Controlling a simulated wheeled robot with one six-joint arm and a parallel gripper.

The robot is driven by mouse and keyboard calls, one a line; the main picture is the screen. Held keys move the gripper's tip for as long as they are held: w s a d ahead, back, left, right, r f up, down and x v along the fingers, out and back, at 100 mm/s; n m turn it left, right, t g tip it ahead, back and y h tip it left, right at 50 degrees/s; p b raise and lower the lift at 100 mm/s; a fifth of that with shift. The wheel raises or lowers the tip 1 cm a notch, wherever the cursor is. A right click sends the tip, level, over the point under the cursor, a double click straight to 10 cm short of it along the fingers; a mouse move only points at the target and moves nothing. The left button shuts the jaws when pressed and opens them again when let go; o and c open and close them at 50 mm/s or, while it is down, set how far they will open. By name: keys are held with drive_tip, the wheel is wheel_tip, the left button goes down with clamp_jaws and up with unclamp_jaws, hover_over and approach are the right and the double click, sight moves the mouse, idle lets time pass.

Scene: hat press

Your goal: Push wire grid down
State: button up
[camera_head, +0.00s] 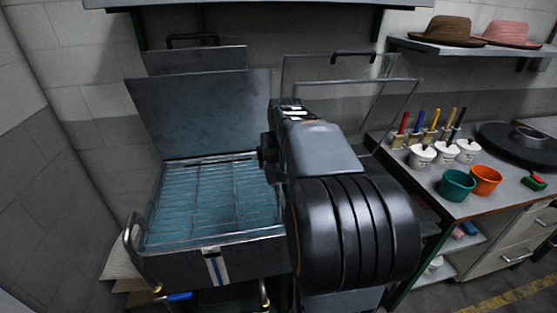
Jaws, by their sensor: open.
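A wire grid (205,200) of thin bars lies flat across the teal bed of the open metal press (200,258) on the left. Behind it, the press's flat dark plate (205,110) stands tilted up. A second, thin wire frame (398,100) stands raised to the right, behind my arm, with its lower part hidden. My arm reaches up in the middle, just right of the grid, and covers what lies behind it. I cannot make out my gripper's fingers; they seem hidden by the arm.
Two hats sit on a wall shelf (440,47). A shelf overhangs the press.

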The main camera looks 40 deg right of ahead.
sight(279, 214)
drive_tip(key=shift+w+f, duration=0.1)
drive_tip(key=shift+f, duration=0.1)
drive_tip(key=shift+c, duration=0.2)
drive_tip(key=c, duration=1.2)
wheel_tip(279, 214, down, 22)
drive_tip(key=b, duration=1.5)
drive_tip(key=shift+f+b, duration=0.2)
drive_tip(key=shift+b, duration=0.1)
drive_tip(key=shift+c, duration=0.2)
drive_tip(key=shift+f, duration=0.2)
drive_tip(key=o, duration=1.3)
